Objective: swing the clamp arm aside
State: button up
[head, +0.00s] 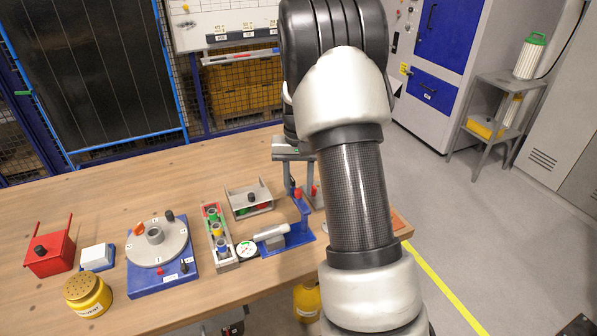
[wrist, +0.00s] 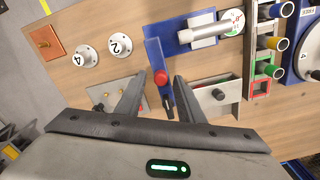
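The blue clamp fixture (head: 286,240) stands on the bench with a grey cylinder (head: 270,232) lying on it. Its blue bar with a red knob, which looks like the clamp arm (head: 301,208), rises at the fixture's right side. In the wrist view the clamp arm (wrist: 153,57) runs down from the blue base (wrist: 181,28) to a black end, with the red knob on top. My gripper (wrist: 161,73) is open, one finger on each side of the knob and bar. I cannot tell whether either finger touches. My arm hides part of this area in the head view.
A grey tray (wrist: 231,108) lies right of the fingers, a plate with small pins (wrist: 99,95) left. A rack of coloured cylinders (head: 217,238) and a rotary disc on a blue base (head: 164,278) stand left of the fixture. Numbered discs (wrist: 118,45) sit nearby.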

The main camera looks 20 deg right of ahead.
aim_at(299, 189)
notch_tip(299, 189, up, 17)
jog(key=p, duration=0.1)
jog(key=shift+r, duration=0.15)
dwell(0.4)
